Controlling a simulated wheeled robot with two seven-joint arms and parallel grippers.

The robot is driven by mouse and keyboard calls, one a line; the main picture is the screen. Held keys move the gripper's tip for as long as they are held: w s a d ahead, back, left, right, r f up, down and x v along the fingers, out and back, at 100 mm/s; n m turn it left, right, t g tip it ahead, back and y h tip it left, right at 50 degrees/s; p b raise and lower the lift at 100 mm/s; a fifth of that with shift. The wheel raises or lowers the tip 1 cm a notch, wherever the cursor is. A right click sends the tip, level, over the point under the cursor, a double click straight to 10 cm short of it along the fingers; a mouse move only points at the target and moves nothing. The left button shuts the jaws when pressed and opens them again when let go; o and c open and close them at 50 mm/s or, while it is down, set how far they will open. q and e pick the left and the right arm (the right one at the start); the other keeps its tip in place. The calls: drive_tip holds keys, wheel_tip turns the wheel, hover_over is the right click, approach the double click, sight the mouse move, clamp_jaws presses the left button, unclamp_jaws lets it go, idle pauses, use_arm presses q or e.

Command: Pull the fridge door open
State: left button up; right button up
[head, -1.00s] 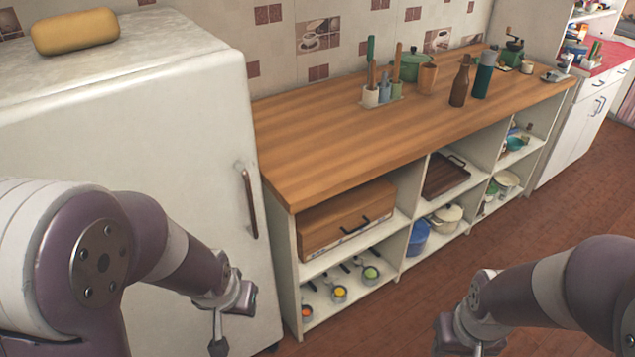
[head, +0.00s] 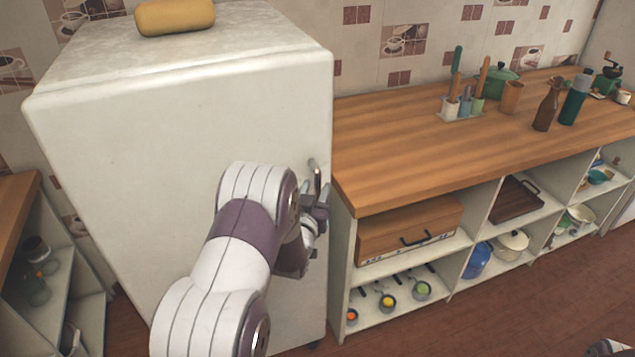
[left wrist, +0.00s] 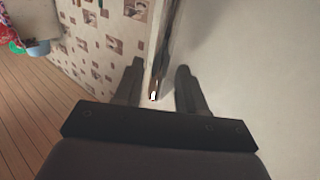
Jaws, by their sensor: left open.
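The white fridge (head: 150,130) stands at the left in the head view, and its door looks shut. Its upright metal handle (head: 317,178) is near the door's right edge. My left gripper (head: 318,200) is at the handle, partly hidden by my own wrist. In the left wrist view the two fingers (left wrist: 158,88) are apart, one on each side of the handle (left wrist: 160,55). The gripper is open, with the handle between the fingers; I cannot tell whether either finger touches it. Only a small part of my right arm shows at the bottom right corner of the head view.
A wooden counter (head: 420,150) adjoins the fridge on the right, with open shelves holding a wooden box (head: 408,232) and pans. A yellow loaf-like object (head: 175,16) lies on the fridge. Another shelf unit (head: 75,300) stands at the left. The floor (head: 500,310) in front is clear.

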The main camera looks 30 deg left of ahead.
use_arm(q)
drive_tip(key=shift+x, duration=1.1)
clamp_jaws()
drive_tip(key=shift+d, duration=0.1)
drive_tip(key=shift+s, duration=0.1)
